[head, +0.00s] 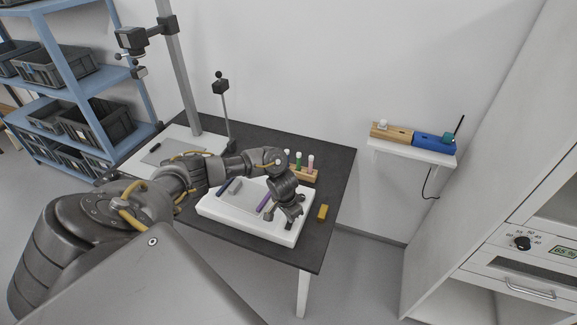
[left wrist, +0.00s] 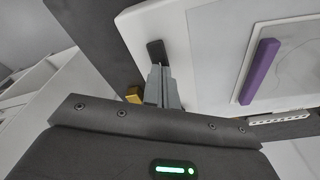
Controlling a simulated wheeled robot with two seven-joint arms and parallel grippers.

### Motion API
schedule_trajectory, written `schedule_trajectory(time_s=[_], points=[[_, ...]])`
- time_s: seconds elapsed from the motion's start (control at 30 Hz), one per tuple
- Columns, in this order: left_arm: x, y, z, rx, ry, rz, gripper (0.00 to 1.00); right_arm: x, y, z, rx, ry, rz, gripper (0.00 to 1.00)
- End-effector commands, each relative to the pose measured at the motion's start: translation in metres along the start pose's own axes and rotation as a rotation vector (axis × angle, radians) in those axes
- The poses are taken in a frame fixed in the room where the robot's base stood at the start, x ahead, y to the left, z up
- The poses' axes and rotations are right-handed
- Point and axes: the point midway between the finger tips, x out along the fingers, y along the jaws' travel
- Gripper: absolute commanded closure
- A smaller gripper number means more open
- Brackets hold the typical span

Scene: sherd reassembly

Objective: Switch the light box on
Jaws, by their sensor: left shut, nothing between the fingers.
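The light box (head: 250,229) is a low white case on the dark table, and it also shows in the left wrist view (left wrist: 205,55). Its pale panel (left wrist: 293,62) looks dull grey; I see no clear glow. A dark switch (left wrist: 156,50) sits on the white casing beside the panel. My left gripper (head: 293,213) is over the right end of the box, shut and empty. In the left wrist view its fingertips (left wrist: 158,68) are at the near end of the switch; whether they touch it I cannot tell. My right gripper is in neither view.
A purple bar (left wrist: 259,71) lies on the panel. A yellow block (head: 322,212) is on the table right of the box. A rack of capped vials (head: 303,173) stands behind the gripper. A stand (head: 226,110) rises at the back. The table's right edge is close.

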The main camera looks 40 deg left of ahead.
Motion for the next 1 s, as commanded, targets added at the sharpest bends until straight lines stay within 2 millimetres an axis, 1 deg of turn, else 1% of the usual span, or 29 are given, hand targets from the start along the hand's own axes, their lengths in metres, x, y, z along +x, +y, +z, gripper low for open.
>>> schedule_trajectory(time_s=[0.6, 0.7, 0.87, 1.0], points=[[0.01, 0.0, 0.002, -0.001, -0.001, 0.0, 1.0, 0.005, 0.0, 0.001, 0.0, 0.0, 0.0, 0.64], [0.009, 0.0, 0.002, 0.0, -0.002, 0.0, 1.0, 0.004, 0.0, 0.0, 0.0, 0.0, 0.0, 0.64], [0.003, 0.0, 0.001, 0.0, -0.003, 0.0, 1.0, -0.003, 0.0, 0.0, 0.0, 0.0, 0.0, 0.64], [-0.008, 0.0, -0.001, -0.001, -0.001, 0.0, 1.0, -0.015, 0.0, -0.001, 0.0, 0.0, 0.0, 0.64]])
